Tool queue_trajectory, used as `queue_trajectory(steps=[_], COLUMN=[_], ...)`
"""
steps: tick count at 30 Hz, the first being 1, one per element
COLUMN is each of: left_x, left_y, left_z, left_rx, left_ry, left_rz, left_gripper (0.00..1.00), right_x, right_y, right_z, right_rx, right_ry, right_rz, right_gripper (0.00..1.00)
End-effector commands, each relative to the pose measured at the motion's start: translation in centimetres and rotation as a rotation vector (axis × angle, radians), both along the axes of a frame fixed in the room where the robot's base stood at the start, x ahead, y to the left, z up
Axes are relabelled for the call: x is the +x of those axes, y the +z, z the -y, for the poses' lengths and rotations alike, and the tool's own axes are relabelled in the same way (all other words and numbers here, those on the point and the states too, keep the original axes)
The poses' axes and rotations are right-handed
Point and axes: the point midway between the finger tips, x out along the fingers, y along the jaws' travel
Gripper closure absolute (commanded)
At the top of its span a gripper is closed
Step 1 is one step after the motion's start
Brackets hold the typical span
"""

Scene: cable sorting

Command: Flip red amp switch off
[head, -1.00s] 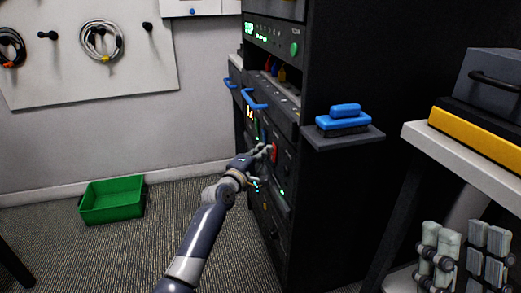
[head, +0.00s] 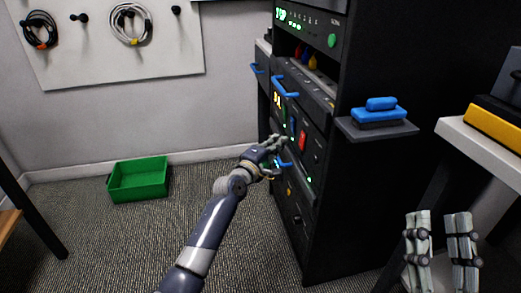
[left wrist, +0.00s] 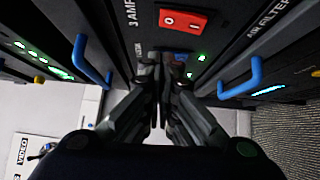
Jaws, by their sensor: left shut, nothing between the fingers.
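The red rocker switch (head: 303,139) sits on the dark front of the rack. In the left wrist view the red switch (left wrist: 183,20) shows O and I marks, beside a partly hidden label reading AMP; I cannot tell which side is pressed in. My left gripper (head: 278,143) is in front of the rack, just left of the switch and apart from it in the head view. In the left wrist view its fingers (left wrist: 165,62) are together and empty, below the switch in the picture. My right gripper (head: 438,235) is at the lower right, its two fingers apart with nothing between them.
The rack has blue handles (head: 286,87) and a side shelf (head: 362,132) with a blue-topped brush-like block (head: 378,112). A green bin (head: 139,181) stands on the carpet. Coiled cables (head: 130,24) hang on the wall board. A table (head: 455,127) is at the right.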

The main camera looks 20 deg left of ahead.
Motion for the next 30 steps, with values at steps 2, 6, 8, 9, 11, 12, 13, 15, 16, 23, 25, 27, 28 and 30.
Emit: queue_trajectory(steps=[2,6,8,9,11,12,13,15,16,23,25,27,28,30], left_x=[-0.8,-2.2,-2.8,-3.2,-3.9,-4.3,-4.6,-5.3,-5.6,-7.2,-7.4,-7.6,-7.6,-7.6], left_y=[0.2,0.3,0.4,0.4,0.4,0.5,0.5,0.6,0.6,0.7,0.7,0.7,0.7,0.7], left_z=[-0.2,-0.5,-0.6,-0.7,-0.9,-0.9,-1.0,-1.1,-1.2,-1.5,-1.6,-1.6,-1.6,-1.6], left_rx=[0.001,0.001,0.001,0.001,0.001,0.001,0.001,0.001,0.001,0.000,0.000,0.001,0.001,0.001], left_ry=[0.001,0.002,0.002,0.002,0.002,0.001,0.001,0.001,0.001,0.002,0.002,0.002,0.001,0.001], left_rz=[-0.001,-0.001,-0.002,-0.001,-0.002,-0.001,-0.002,-0.001,-0.002,-0.001,-0.001,0.000,0.000,0.000], left_gripper=[1.00,1.00,1.00,1.00,1.00,1.00,1.00,1.00,1.00,1.00,1.00,1.00,1.00,1.00], right_x=[0.8,2.0,2.4,2.6,2.9,3.1,3.2,3.3,3.3,3.2,3.2,3.2,3.2,3.1], right_y=[-1.0,-3.3,-4.3,-5.0,-6.1,-6.9,-7.4,-8.6,-9.1,-11.9,-12.3,-12.5,-12.6,-12.6], right_z=[-0.1,-0.1,0.0,0.0,0.1,0.1,0.2,0.3,0.4,0.7,0.8,0.8,0.9,0.9], right_rx=[-0.021,-0.057,-0.073,-0.083,-0.099,-0.109,-0.117,-0.132,-0.138,-0.172,-0.177,-0.179,-0.180,-0.180], right_ry=[-0.004,-0.011,-0.015,-0.017,-0.020,-0.022,-0.023,-0.026,-0.027,-0.034,-0.035,-0.036,-0.036,-0.036], right_rz=[-0.072,-0.203,-0.260,-0.297,-0.355,-0.391,-0.419,-0.479,-0.503,-0.632,-0.652,-0.663,-0.664,-0.667], right_gripper=[0.60,0.60,0.60,0.60,0.60,0.60,0.60,0.60,0.60,0.60,0.60,0.60,0.60,0.60])
